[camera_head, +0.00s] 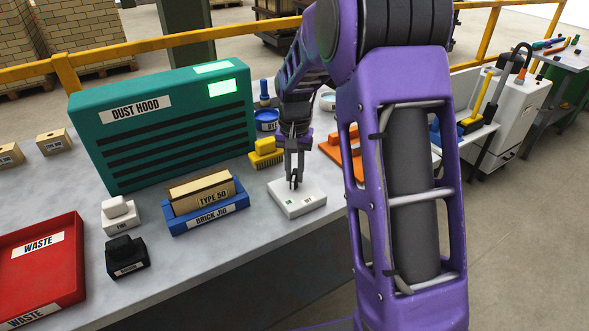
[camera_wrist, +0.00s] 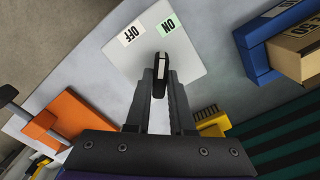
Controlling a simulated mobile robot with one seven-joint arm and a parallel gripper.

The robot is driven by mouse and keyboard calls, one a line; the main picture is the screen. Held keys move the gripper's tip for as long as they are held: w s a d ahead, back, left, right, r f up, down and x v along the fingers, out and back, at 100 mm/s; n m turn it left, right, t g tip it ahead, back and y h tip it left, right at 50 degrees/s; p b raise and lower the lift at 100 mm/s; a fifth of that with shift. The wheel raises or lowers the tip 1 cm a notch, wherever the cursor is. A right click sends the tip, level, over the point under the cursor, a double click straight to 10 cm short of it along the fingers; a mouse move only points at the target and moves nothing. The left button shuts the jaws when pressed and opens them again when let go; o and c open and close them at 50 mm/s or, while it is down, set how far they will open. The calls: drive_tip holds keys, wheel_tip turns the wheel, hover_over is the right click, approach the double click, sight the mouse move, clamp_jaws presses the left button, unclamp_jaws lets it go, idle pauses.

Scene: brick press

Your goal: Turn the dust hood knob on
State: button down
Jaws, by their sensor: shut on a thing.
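The dust hood knob (camera_wrist: 160,75) is a black bar with a white stripe, seen in the wrist view between my fingers. It sits on a white plate (camera_wrist: 188,62), which also shows at the table's right part in the head view (camera_head: 312,196). The plate carries a green ON label (camera_wrist: 167,26) and a pale OFF label (camera_wrist: 131,35). The knob's striped end points toward the label side, nearer ON than OFF. My gripper (camera_head: 295,182) is shut on the knob from above, and its fingers hide part of it. The teal dust hood (camera_head: 165,125) stands behind, with a lit green panel (camera_head: 222,87).
Left of the plate are the blue brick jig (camera_head: 208,220) with a TYPE 50 brick (camera_head: 202,190), a white block (camera_head: 120,213) and a black stamp-like block (camera_head: 126,257). A yellow brush (camera_head: 265,153) and an orange tool (camera_head: 357,165) flank my gripper. A red waste tray (camera_head: 75,240) stands far left.

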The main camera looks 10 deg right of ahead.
sight(294, 174)
drive_tip(key=shift+m+p, duration=0.5)
drive_tip(key=shift+m, duration=1.4)
drive_tip(key=c, duration=0.8)
unclamp_jaws()
wheel_tip(294, 174, up, 18)
drive_tip(key=shift+f+p, duration=0.25)
drive_tip(key=shift+p, duration=0.75)
